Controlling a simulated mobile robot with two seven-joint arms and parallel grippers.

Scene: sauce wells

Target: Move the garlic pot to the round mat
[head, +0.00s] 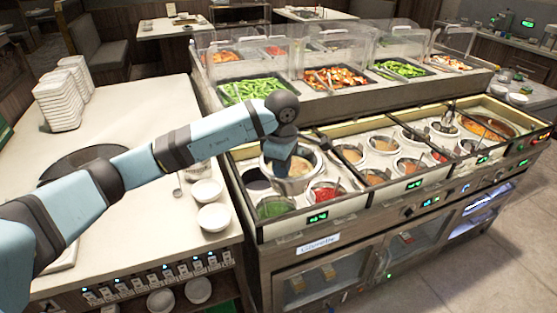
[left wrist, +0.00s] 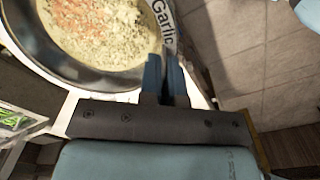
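The garlic pot (head: 297,184) is a metal pot with pale speckled sauce, at the left front end of the sauce station. It looks larger than the other pots and seems raised above the wells. In the left wrist view the pot (left wrist: 95,35) fills the upper left, with a "Garlic" label (left wrist: 164,28) at its rim. My left gripper (head: 282,166) points down at the pot. Its blue fingers (left wrist: 165,72) are close together on the rim by the label. The round mat (head: 65,163) is dark and lies on the left table, partly behind my left arm. My right gripper is out of view.
A dark, empty-looking well (head: 256,181) is left of the pot. Red sauce (head: 325,192) and green sauce (head: 272,208) pots stand close by. White bowls (head: 213,217) sit at the table's right edge. Stacked white dishes (head: 57,105) stand at the far left. The table's middle back is clear.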

